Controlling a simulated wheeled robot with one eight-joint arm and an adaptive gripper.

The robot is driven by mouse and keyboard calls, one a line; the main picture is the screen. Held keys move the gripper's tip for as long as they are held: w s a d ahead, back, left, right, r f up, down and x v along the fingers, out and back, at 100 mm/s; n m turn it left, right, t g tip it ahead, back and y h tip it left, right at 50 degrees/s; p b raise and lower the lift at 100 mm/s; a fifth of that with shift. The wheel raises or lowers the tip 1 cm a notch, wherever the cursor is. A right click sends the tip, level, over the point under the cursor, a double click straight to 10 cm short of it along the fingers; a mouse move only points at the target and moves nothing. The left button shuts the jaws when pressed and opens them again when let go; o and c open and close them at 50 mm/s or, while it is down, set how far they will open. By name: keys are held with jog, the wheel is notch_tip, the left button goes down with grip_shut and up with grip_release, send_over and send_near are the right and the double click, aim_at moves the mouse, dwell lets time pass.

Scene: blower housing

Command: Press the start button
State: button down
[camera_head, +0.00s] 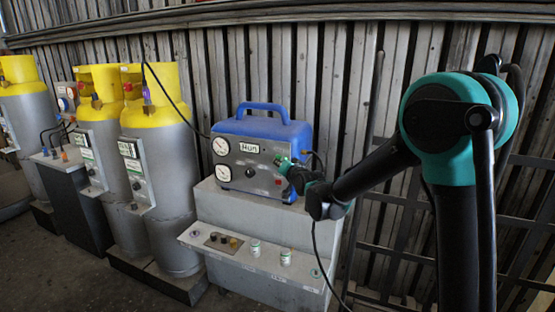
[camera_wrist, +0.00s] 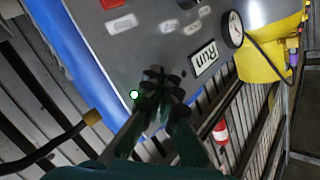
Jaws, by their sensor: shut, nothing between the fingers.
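The blue machine (camera_head: 262,122) has a grey front panel (camera_head: 246,155) with a "Run" label (camera_head: 249,148). The label also shows in the wrist view (camera_wrist: 205,58). My gripper (camera_head: 284,164) is at the right part of the panel. In the wrist view its dark fingers (camera_wrist: 155,76) are closed together over the panel, with nothing held. A small round white spot with a green rim (camera_wrist: 134,95) shows just left of the fingers; I cannot tell whether it is the start button. A red part (camera_wrist: 108,4) is at the top edge. Contact with the panel cannot be made out.
The machine stands on a grey cabinet (camera_head: 213,206) with a lower shelf of knobs and small jars. Yellow-topped grey cylinders (camera_head: 165,180) stand to the left. A dark cable hangs below my arm. A metal rail (camera_head: 400,210) is at the right.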

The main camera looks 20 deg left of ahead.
jog(key=s, duration=0.5)
jog(key=shift+s+a, duration=0.25)
jog(key=shift+s, duration=0.15)
dwell(0.5)
jog(key=s+d+f+m+g+h, duration=0.1)
jog(key=d+f+h, duration=0.3)
jog(key=d, duration=1.1)
jog(key=d+f+h, duration=0.4)
jog(key=d, duration=1)
jog(key=s+d+f+g+h, duration=0.1)
jog(key=s+d+f+g, duration=0.1)
jog(key=s+d+f, duration=0.2)
jog(key=s+d+f+g+h, duration=0.1)
jog(key=s+d+f, duration=0.3)
jog(key=s+d, duration=0.6)
jog(key=s+d+f+g, duration=0.4)
jog(key=s+d, duration=0.3)
jog(key=s, duration=0.3)
jog(key=shift+s+f+h, duration=0.2)
jog(key=shift+f+h, duration=0.05)
jog(key=shift+h, duration=0.15)
